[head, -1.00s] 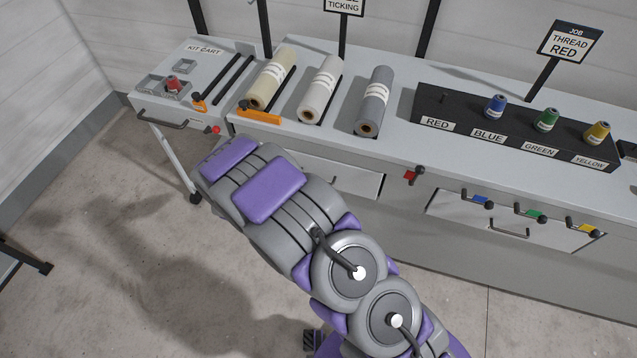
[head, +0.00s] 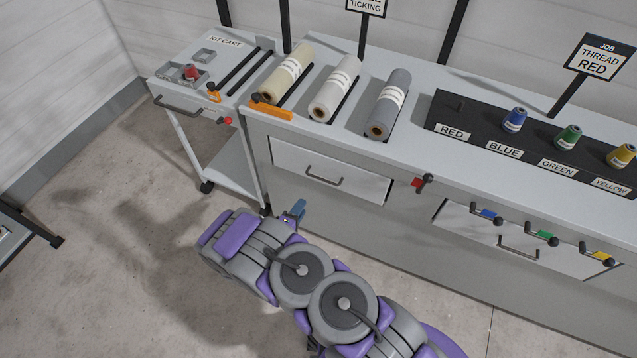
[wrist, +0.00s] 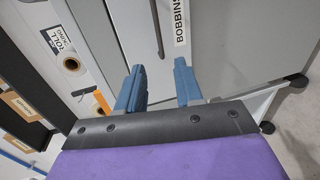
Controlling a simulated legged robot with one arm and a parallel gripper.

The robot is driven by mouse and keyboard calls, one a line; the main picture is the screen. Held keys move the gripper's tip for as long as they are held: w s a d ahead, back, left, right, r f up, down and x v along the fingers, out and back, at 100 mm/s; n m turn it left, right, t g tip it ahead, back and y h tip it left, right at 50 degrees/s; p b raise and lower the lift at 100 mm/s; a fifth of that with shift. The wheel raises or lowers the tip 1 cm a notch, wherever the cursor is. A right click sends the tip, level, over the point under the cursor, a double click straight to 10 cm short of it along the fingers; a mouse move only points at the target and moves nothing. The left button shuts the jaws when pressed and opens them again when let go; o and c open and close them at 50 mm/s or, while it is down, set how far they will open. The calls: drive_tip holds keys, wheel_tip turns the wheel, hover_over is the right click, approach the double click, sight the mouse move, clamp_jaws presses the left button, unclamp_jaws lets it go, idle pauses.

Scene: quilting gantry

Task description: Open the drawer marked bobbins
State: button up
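The drawer marked bobbins shows in the wrist view, with its white BOBBINS label (wrist: 180,22) and a dark bar handle (wrist: 157,28) beside it. In the head view I take it to be the left drawer front (head: 362,186), with a dark handle (head: 323,176); its label is not readable there. The drawer looks shut. My gripper (wrist: 159,84) has two blue fingers spread apart with nothing between them. In the head view my gripper (head: 297,210) is low in front of the bench, below and left of the handle, apart from it. Part of it is hidden by my arm.
The kit cart (head: 195,80) with a red spool (head: 191,72) stands left of the bench (head: 410,155). Fabric rolls (head: 337,90) lie on top. Floor in front is clear.

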drive_tip(key=b+x, duration=0.3)
drive_tip(key=x, duration=1.2)
drive_tip(key=shift+d, duration=0.5)
drive_tip(key=shift+r, duration=0.15)
drive_tip(key=shift+a, duration=0.2)
drive_tip(key=c, duration=0.6)
clamp_jaws()
drive_tip(key=shift+d+f, duration=0.2)
drive_tip(key=shift+d, duration=0.05)
